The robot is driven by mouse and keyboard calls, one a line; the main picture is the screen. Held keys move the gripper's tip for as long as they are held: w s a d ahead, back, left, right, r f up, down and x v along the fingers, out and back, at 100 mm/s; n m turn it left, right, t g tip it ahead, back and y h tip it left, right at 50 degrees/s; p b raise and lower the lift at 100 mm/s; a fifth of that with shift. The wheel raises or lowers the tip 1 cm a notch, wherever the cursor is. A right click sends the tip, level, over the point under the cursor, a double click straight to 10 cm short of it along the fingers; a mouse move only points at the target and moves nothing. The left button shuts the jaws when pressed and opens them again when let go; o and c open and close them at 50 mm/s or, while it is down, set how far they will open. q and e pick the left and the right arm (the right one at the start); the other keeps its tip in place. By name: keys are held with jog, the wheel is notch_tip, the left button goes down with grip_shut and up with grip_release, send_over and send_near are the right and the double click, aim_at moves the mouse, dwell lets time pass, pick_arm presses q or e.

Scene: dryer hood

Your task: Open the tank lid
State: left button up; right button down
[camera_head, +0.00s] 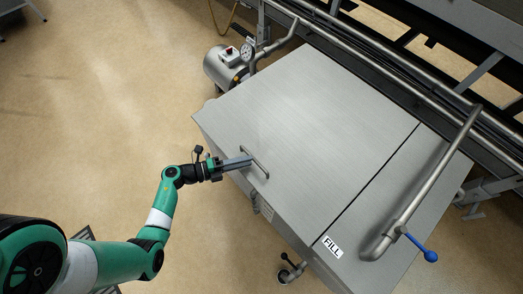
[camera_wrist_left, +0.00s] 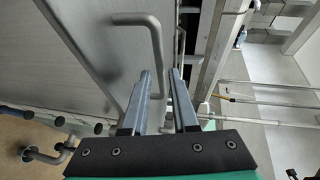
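The tank lid (camera_head: 315,110) is a large flat brushed-grey panel lying shut on top of the tank (camera_head: 290,235). Its bar handle (camera_head: 260,171) sits near the left edge. My left gripper (camera_head: 238,162) reaches in from the left, with its fingertips at the handle. In the left wrist view the two grey fingers (camera_wrist_left: 164,100) stand apart. The handle (camera_wrist_left: 155,42) rises from the lid (camera_wrist_left: 95,45), and its long bar runs down into view between the fingers. I cannot tell whether the bar is inside the grip or just beyond it. My right gripper is not in view.
A fixed panel marked FILL (camera_head: 332,246) lies right of the lid, with a bent pipe (camera_head: 435,185) and a blue valve lever (camera_head: 420,247) over it. A pump with a gauge (camera_head: 228,65) stands at the upper left. Rails run behind.

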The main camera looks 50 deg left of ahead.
aim_at(262, 161)
pick_arm(q)
jog(key=b+x, duration=0.2)
jog(key=x, duration=0.3)
jog(key=shift+w+f, duration=0.2)
jog(key=shift+w, duration=0.15)
jog(key=shift+w+d, duration=0.25)
jog(key=shift+w, duration=0.35)
jog(key=shift+r, duration=0.1)
grip_shut()
dwell(0.4)
